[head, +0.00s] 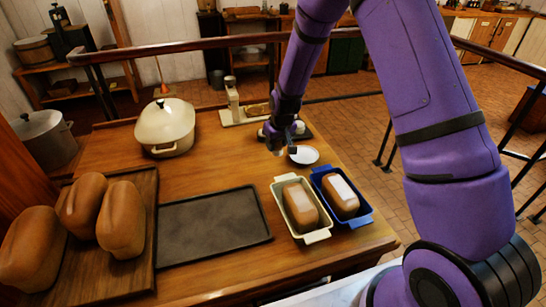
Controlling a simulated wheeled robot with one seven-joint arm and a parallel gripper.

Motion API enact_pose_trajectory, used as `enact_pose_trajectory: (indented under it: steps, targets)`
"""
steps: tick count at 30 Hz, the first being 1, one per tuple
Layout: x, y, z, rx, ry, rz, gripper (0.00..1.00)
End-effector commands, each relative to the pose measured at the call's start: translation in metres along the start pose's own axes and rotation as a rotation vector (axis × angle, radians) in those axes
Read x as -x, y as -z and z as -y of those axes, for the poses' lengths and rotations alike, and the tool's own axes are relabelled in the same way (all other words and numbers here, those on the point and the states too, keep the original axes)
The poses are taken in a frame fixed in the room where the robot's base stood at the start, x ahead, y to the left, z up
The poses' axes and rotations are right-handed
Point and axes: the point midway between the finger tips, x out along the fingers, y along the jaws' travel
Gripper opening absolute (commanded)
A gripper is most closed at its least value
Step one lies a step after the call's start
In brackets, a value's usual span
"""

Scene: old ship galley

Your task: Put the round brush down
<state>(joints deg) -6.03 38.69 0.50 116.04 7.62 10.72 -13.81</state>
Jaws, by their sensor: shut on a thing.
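My gripper (280,143) is over the far right part of the wooden table, just left of and above a small white dish (303,155). It is shut on the round brush. The brush is small and mostly hidden by the dark jaws, so its shape and tilt cannot be made out. I cannot tell whether it touches anything below. A small dark flat thing (301,134) lies just behind the gripper.
A cream tin (318,236) and a blue tin (362,218) with loaves stand front right. A dark flat tray (214,226) lies mid-table. Loaves sit on a board (150,262) at left. A cream lidded pot (165,128) and a scale (235,112) stand behind. Bare wood lies between.

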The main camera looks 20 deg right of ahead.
Motion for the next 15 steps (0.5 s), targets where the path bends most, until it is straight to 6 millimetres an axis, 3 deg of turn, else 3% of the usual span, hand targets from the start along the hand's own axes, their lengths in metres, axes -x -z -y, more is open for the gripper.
enact_pose_trajectory:
  steps: [15]
  targets:
    - [-0.051, -0.013, 0.000, 0.000, 0.001, 0.001, 0.15]
